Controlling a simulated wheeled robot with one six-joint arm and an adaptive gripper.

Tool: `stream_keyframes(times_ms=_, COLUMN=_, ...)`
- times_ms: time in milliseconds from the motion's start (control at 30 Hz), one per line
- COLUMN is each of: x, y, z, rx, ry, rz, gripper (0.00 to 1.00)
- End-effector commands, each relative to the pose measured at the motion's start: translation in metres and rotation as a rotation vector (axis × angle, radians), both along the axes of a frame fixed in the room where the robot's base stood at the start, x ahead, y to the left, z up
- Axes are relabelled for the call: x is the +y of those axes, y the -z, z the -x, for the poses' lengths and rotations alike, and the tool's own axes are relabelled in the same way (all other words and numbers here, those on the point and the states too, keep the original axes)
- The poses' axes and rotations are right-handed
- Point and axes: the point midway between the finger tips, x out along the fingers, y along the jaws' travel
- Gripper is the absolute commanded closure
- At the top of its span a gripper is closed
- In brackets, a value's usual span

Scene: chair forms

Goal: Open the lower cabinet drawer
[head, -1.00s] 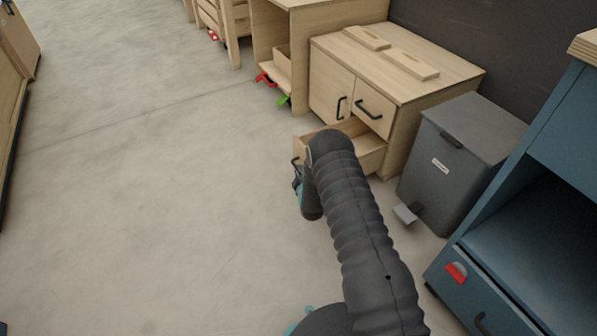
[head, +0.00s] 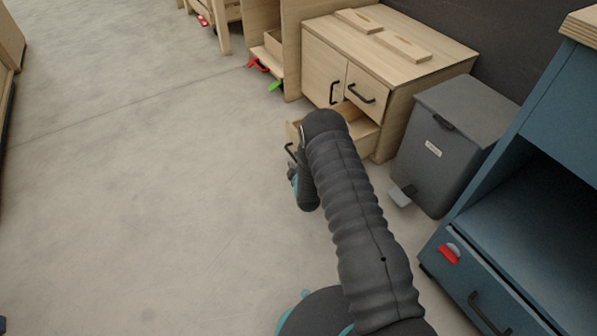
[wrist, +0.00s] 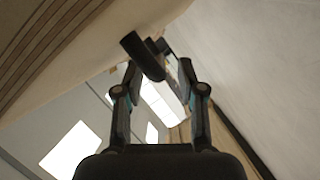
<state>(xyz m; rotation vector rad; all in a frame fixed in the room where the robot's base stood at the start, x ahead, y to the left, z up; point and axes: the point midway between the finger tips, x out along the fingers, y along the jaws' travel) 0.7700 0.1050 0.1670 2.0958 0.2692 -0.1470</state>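The light-wood cabinet (head: 324,67) stands at the upper middle of the head view. Its lower drawer (head: 362,130) is pulled out, with part of its inside showing; my arm hides much of its front. The drawer's dark handle (head: 290,153) shows at the left of that front. My gripper (head: 293,170) is just below the handle in the head view, mostly hidden behind my arm. In the wrist view my gripper (wrist: 158,66) has its fingers spread, with the dark handle (wrist: 143,57) near and partly between the fingertips. Firm contact cannot be told.
The cabinet's upper drawer (head: 367,90) and its door are shut. A grey pedal bin (head: 449,145) stands right of the cabinet. A blue unit (head: 470,275) fills the right edge. The floor (head: 150,190) on the left is clear.

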Motion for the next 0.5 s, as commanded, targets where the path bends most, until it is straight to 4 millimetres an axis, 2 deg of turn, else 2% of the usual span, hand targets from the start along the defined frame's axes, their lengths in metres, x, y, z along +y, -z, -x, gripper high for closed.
stream_keyframes(times_ms=300, x=-0.008, y=-0.013, z=0.059, rx=0.002, ry=0.000, rz=0.000, gripper=0.61)
stream_keyframes(times_ms=500, x=-0.011, y=-0.018, z=0.081, rx=0.000, ry=-0.001, rz=0.000, gripper=0.61)
